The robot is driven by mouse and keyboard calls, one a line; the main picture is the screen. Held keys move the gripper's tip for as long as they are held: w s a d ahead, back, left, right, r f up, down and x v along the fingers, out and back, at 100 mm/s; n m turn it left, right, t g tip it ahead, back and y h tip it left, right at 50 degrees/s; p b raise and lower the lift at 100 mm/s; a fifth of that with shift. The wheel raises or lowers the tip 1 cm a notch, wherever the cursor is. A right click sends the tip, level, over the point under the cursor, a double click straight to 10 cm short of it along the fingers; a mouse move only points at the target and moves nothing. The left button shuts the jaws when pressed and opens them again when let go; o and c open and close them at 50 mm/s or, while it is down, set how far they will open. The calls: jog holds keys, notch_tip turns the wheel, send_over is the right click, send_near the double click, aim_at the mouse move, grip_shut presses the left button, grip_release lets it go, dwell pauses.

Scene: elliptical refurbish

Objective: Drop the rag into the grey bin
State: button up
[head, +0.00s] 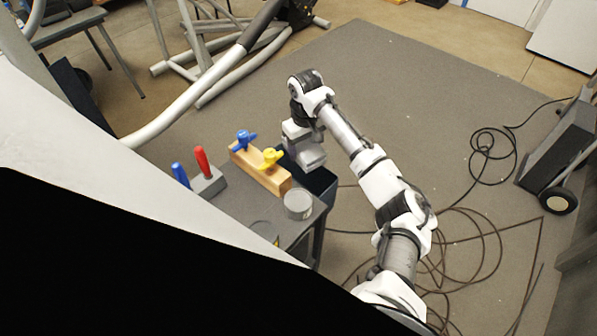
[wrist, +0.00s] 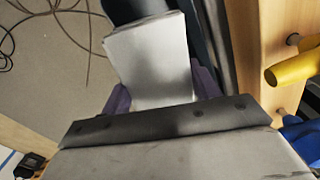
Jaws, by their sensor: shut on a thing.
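My gripper (wrist: 161,92) is shut on the rag (wrist: 150,55), a pale grey-white folded cloth, in the wrist view. Purple finger parts show on both sides of the rag. In the head view my gripper (head: 306,152) hangs over the dark grey bin (head: 321,187), beside the cart's far right edge. My gripper hides part of the bin there. In the wrist view the dark wall of the bin (wrist: 207,35) shows behind and beside the rag. I cannot tell how far the rag is above the bin's rim.
Cables (head: 480,235) lie on the floor at right. A wheeled machine (head: 562,150) stands far right.

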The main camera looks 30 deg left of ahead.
jog(key=shift+f, duration=0.5)
jog(key=o, duration=1)
jog(key=shift+o, duration=0.2)
notch_tip(320, 180, up, 14)
jog(key=b, duration=0.2)
jog(key=shift+f, duration=0.1)
